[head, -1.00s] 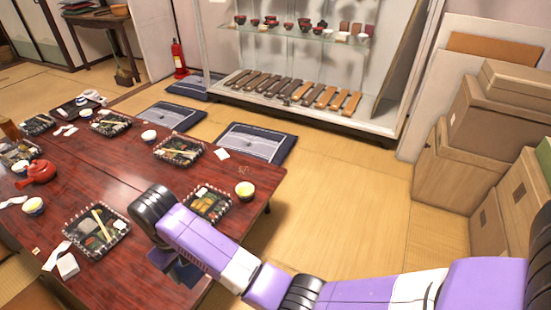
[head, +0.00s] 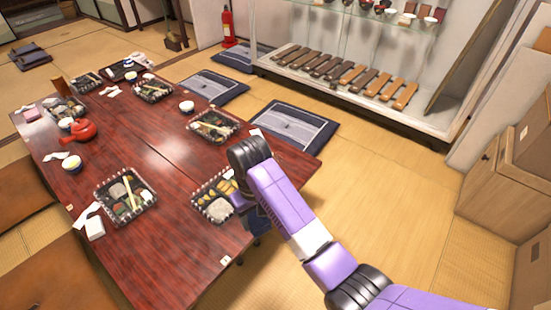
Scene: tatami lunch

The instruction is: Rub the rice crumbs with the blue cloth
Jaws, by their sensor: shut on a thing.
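My gripper (head: 246,202) hangs below my purple arm's dark wrist, over the near right side of the red-brown table (head: 170,255). The fingers are small and mostly hidden by the arm. A dark blue piece, which looks like the blue cloth (head: 258,220), shows under the wrist, held by the gripper beside the table's right edge. Its full shape is hidden. I cannot make out rice crumbs clearly; part of the tabletop is hidden behind my arm.
A lunch tray (head: 212,217) lies just left of my gripper, with another tray (head: 133,222) further left. A small white card (head: 226,260) lies near the table's edge. Floor cushions (head: 289,125) and a glass case lie beyond. Tatami (head: 400,200) right of the table is clear.

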